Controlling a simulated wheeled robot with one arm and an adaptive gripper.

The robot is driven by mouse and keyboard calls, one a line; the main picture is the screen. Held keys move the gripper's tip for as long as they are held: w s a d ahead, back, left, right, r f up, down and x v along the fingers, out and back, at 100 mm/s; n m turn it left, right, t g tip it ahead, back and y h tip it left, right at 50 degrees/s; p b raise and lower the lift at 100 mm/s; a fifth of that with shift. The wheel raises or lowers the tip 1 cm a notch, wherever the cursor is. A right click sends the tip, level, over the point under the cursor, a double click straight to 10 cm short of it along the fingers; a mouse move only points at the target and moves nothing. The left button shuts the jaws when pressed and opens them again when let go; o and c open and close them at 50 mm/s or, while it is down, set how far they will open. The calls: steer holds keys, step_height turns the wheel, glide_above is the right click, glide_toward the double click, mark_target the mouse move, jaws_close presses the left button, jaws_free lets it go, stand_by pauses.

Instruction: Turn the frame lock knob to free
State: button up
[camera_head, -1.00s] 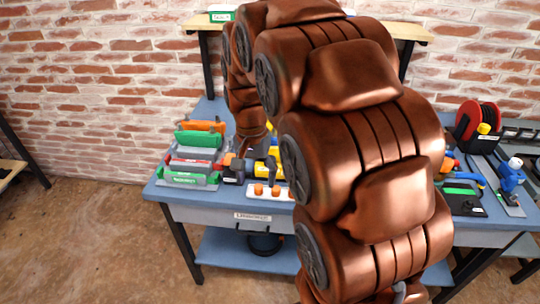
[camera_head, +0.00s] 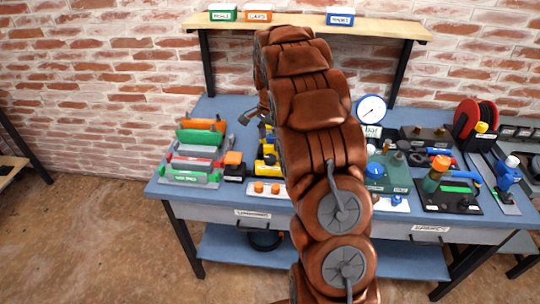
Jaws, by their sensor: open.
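I cannot tell which part is the frame lock knob; no label for it is readable, and my arm hides the middle of the bench. Candidates in view are orange knobs on a white plate (camera_head: 266,188) at the front edge, a dark block with an orange top (camera_head: 234,164), and a blue knob (camera_head: 375,170) on a green unit to the right of my arm. My gripper (camera_head: 248,117) shows only partly, as grey fingers left of my arm's far end, above the back of the bench. It looks open and empty, apart from these parts.
The blue bench (camera_head: 218,106) also bears a rack of coloured bars (camera_head: 195,158), a yellow unit (camera_head: 266,152), a round gauge (camera_head: 371,108), a red reel (camera_head: 468,118) and an orange-green cylinder (camera_head: 437,172). A shelf (camera_head: 300,24) with labelled boxes stands behind. The bench's back left is clear.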

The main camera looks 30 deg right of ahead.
mark_target(270, 157)
step_height(270, 157, down, 7)
steer(key=shift+f+p, duration=0.15)
steer(key=shift+p, duration=1.05)
steer(key=shift+c, duration=0.3)
steer(key=c, duration=1.1)
